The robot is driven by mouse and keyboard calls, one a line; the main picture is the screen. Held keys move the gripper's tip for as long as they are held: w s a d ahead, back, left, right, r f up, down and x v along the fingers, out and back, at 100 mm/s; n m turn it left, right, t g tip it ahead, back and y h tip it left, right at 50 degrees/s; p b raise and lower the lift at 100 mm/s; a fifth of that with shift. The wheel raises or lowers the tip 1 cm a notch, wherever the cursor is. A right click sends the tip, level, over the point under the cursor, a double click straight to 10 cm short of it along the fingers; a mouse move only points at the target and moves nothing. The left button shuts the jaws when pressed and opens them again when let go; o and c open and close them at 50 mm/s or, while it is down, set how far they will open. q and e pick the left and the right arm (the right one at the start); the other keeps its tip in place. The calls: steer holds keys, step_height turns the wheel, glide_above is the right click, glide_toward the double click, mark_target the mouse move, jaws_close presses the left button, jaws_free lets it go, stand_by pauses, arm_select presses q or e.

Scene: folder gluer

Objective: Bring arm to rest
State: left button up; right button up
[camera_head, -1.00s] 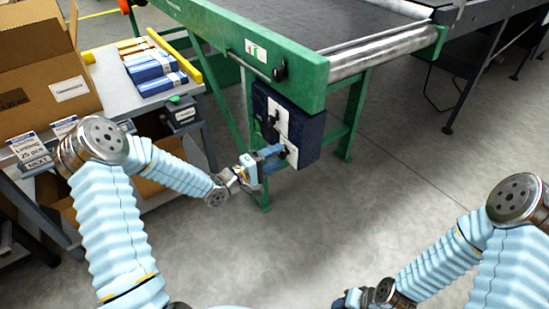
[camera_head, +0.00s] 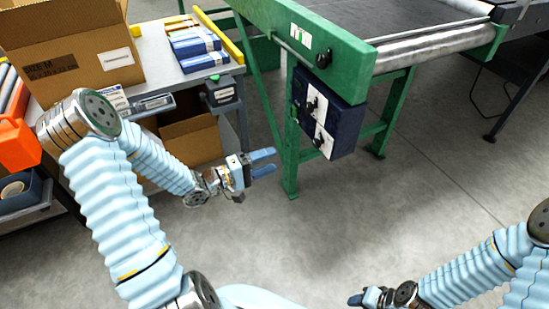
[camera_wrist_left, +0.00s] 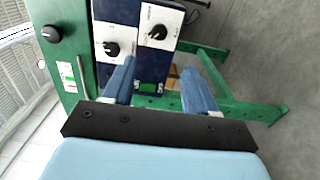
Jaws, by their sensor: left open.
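My left gripper (camera_head: 263,162) is open and empty, with its two blue fingers apart in the air. It is to the left of the dark blue control box (camera_head: 331,115) under the green conveyor frame and does not touch it. In the left wrist view the open fingers of my left gripper (camera_wrist_left: 158,88) point toward the control box (camera_wrist_left: 157,62), whose white panels carry black knobs. My right gripper (camera_head: 366,298) is at the bottom edge of the head view, small and partly seen; its jaw state is unclear.
The green conveyor (camera_head: 305,50) stands at upper right with a metal roller (camera_head: 430,48). At left, a table (camera_head: 160,83) holds a large cardboard box (camera_head: 65,48) and blue-and-white packs (camera_head: 195,45). An open carton (camera_head: 192,142) is below. Grey floor (camera_head: 370,210) between the arms is clear.

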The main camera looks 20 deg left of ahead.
stand_by(0.4)
arm_select(q)
steer(key=d+f+m+g+y, duration=0.1)
steer(key=d+f+g+y, duration=0.1)
steer(key=d+f, duration=0.35)
steer(key=d+f+m+g+y, duration=0.1)
steer(key=d+f+g+y, duration=0.15)
steer(key=f, duration=0.55)
steer(key=s+d+f+m+g+y, duration=0.1)
steer(key=s+d+f+m+g, duration=0.2)
steer(key=s, duration=0.5)
steer(key=s+d+f+m+g+y, duration=0.1)
steer(key=s+d+f+m+g, duration=0.3)
steer(key=s+f+g, duration=0.2)
steer(key=s+f, duration=0.2)
steer(key=s, duration=0.1)
steer(key=shift+s+d, duration=0.2)
steer(key=shift+d, duration=0.15)
